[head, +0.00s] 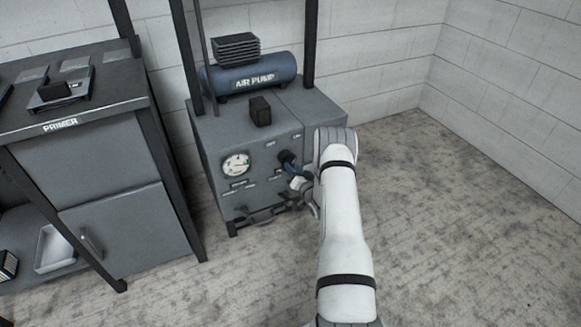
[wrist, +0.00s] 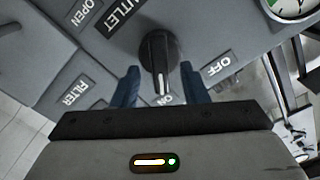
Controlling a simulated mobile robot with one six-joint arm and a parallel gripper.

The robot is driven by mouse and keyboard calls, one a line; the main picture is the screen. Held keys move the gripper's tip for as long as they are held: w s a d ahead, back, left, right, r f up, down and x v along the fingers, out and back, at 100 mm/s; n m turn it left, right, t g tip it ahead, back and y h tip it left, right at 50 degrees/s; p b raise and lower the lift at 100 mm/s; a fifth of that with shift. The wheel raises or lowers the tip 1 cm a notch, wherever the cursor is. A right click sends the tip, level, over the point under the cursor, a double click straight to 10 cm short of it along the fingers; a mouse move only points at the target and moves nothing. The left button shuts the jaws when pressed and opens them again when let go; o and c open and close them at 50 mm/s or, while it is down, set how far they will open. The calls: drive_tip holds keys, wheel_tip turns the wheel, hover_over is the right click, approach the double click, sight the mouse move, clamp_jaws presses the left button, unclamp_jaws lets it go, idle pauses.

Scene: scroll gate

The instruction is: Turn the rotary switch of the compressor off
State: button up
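The compressor is a grey cabinet (head: 215,135) with a blue AIR PUMP tank (head: 278,68) on top. My gripper (wrist: 160,70) is open, with one blue finger on each side of the knob's pointer end. A gap shows between each finger and the knob.
A round gauge (head: 236,164) sits on the panel left of my gripper. A black box (head: 260,112) stands on the cabinet top. Dark rack posts (head: 185,50) rise beside the tank. A PRIMER cabinet (head: 85,150) stands to the left. The floor at right is clear.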

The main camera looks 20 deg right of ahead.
drive_tip(key=shift+w, duration=1.6)
drive_tip(key=shift+c, duration=0.2)
clamp_jaws()
